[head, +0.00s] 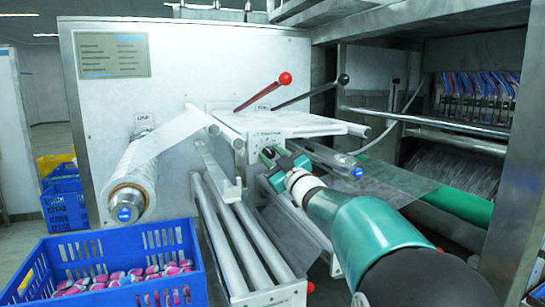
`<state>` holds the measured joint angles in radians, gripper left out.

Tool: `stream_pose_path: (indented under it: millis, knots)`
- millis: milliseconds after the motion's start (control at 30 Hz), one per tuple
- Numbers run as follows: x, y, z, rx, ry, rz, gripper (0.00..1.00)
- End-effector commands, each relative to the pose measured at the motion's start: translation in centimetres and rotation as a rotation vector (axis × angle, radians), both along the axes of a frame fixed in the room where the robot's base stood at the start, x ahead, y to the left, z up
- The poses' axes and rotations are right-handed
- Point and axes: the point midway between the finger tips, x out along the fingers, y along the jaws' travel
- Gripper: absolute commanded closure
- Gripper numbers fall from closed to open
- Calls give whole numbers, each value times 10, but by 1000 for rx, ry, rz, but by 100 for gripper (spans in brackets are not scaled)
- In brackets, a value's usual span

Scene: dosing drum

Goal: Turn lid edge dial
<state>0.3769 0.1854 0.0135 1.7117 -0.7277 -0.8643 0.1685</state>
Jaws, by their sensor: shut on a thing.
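My gripper (275,157), with green and dark parts, reaches from the lower right to the front edge of the metal lid-like plate (290,125). Its fingers are shut at a small pale panel (266,141) under that edge. They are closed on what appears to be the dial there. The dial itself is mostly hidden by the fingers, so its setting cannot be read.
A red-knobbed lever (284,79) and a black-knobbed lever (343,79) rise behind the plate. A film roll (134,180) is at left, steel rollers (235,235) below. A blue crate (110,250) with packets stands front left. A steel post (512,160) stands right.

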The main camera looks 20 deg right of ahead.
Motion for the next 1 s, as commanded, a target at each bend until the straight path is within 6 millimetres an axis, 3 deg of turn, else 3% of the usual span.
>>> stream_pose_path:
  millis: [233, 267, 367, 733, 1000]
  knots:
    - [0, 0, -1, 1, 1, -1, 93]
    - [0, 0, -1, 1, 1, -1, 66]
    - [0, 0, -1, 1, 1, -1, 49]
    - [-5, -1, -1, 1, 1, -1, 49]
    - [-48, -10, -16, 2, 0, -3, 49]
